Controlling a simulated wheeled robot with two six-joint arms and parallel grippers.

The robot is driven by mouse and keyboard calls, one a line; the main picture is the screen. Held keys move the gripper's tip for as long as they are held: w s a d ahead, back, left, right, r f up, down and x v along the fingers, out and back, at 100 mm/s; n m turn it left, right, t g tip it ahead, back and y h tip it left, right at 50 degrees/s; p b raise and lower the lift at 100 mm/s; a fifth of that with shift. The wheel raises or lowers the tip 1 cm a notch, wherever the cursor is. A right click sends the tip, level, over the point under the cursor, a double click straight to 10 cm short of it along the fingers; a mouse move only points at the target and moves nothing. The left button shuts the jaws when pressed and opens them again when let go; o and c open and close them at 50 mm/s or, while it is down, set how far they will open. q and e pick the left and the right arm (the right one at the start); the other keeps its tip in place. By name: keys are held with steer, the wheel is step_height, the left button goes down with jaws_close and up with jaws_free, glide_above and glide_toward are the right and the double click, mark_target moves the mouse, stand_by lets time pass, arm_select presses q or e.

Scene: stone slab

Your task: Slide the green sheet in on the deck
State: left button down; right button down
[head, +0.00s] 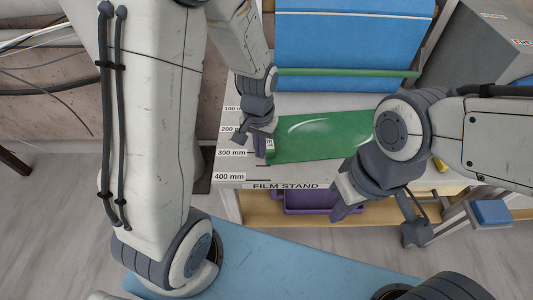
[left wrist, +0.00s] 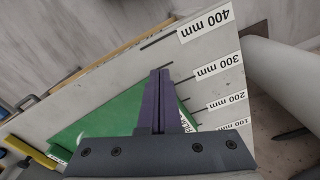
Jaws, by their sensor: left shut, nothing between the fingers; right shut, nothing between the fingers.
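The green sheet (head: 320,138) lies flat on the pale deck (head: 230,170), which has millimetre marks along its left side. In the left wrist view the sheet (left wrist: 108,115) shows beside and partly behind my fingers. My left gripper (head: 262,148) is shut and empty at the sheet's left end, near the 300 mm mark; I cannot tell whether it touches the sheet. Its closed fingers also show in the left wrist view (left wrist: 160,100). My right gripper (head: 342,198) is shut and empty by the deck's front edge. My right arm hides the sheet's right end.
A green bar (head: 345,73) crosses the back of the deck before a blue panel (head: 350,35). A grey box (head: 485,45) stands at the back right. A purple tray (head: 310,204) sits on the wooden shelf below the front edge. The deck's front left corner is bare.

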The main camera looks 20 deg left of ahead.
arm_select(q)
step_height(320, 180, down, 7)
steer(key=shift+s+f, duration=0.1)
steer(key=shift+f, duration=0.1)
steer(key=shift+w+d+f+p, duration=0.15)
steer(key=shift+w+p, duration=0.4)
steer(key=shift+w, duration=0.6)
steer(key=shift+w+f, duration=0.1)
steer(key=shift+w, duration=0.8)
